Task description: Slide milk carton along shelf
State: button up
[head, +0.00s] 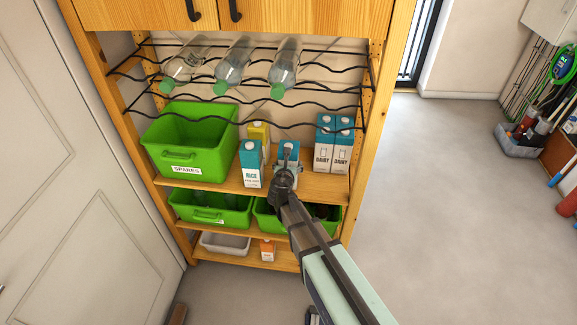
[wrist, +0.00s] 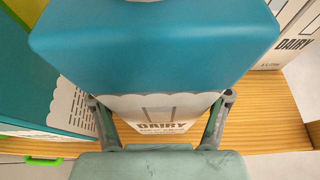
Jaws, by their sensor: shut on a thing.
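The milk carton (head: 289,147) has a teal top and white body, and stands upright on the wooden shelf (head: 316,186). In the wrist view the carton (wrist: 155,45) shows a DAIRY label on its front. My gripper (head: 286,178) is at the carton's front, partly hiding its lower body. In the wrist view my gripper (wrist: 163,102) has one finger on each side of the carton and is shut on it. Whether its base touches the shelf is hidden.
A RICE carton (head: 251,168) stands left of it, with a yellow carton (head: 259,132) behind. Two more DAIRY cartons (head: 323,145) (head: 343,148) stand at the right. A green SPARES bin (head: 185,160) fills the shelf's left. A wire bottle rack (head: 240,110) hangs above.

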jog(key=shift+w+d+p, duration=0.15)
jog(key=shift+w+p, duration=0.5)
jog(key=shift+w, duration=1.4)
jog(key=shift+w+d+p, duration=0.15)
jog(key=shift+w+p, duration=0.55)
jog(key=shift+w, duration=1.4)
jog(key=shift+w+d+p, duration=0.15)
jog(key=shift+w+p, duration=0.5)
jog(key=shift+w, duration=1.4)
jog(key=o, duration=1.8)
jog(key=shift+s, duration=0.15)
